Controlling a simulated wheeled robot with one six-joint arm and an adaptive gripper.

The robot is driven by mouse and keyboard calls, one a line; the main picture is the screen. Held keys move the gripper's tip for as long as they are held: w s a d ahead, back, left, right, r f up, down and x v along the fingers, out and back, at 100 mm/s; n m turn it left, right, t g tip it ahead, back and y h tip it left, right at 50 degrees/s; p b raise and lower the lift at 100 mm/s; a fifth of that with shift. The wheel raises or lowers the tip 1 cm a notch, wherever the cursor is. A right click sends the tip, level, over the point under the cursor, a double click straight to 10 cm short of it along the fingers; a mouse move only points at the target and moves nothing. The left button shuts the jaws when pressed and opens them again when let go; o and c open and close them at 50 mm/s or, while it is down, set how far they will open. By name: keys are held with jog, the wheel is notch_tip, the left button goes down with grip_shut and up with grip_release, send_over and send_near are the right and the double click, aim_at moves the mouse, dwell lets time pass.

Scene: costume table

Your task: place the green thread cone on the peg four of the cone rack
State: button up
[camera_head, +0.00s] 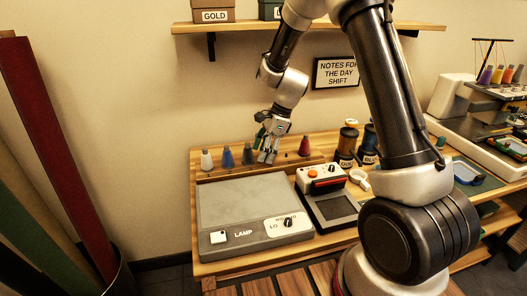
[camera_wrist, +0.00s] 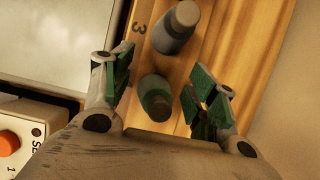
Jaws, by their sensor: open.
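The green thread cone (camera_wrist: 155,98) stands in the wrist view between the two fingers of my gripper (camera_wrist: 165,88). The fingers, with green pads, are spread to either side of it, and I see a gap on both sides. The cone is over the wooden cone rack (camera_wrist: 232,35), just beyond the grey-blue cone beside the number 3. Its base and the number beside it are hidden, so I cannot tell how fully it sits on a peg. In the head view my gripper (camera_head: 267,155) is low over the rack (camera_head: 217,176) and hides most of the green cone.
A lamp box (camera_head: 250,205) lies in front of the rack.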

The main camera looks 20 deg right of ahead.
jog(key=v, duration=1.2)
jog(key=s+d+r+n+t+h, duration=0.1)
jog(key=s+d+r+n, duration=0.3)
jog(key=s, duration=0.3)
jog(key=s+d+r+n+t+h, duration=0.1)
jog(key=s+d+r+n, duration=0.1)
jog(key=s+r+n, duration=0.35)
jog(key=s+d+r+n+t+h, duration=0.1)
jog(key=s+d+n, duration=0.2)
jog(key=s, duration=0.5)
jog(key=s+d+r+n+t+h, duration=0.1)
jog(key=s+d+n, duration=0.2)
jog(key=s, duration=0.6)
jog(key=shift+s+r+n, duration=0.25)
jog(key=shift+r+n, duration=0.15)
jog(key=shift+n, duration=0.85)
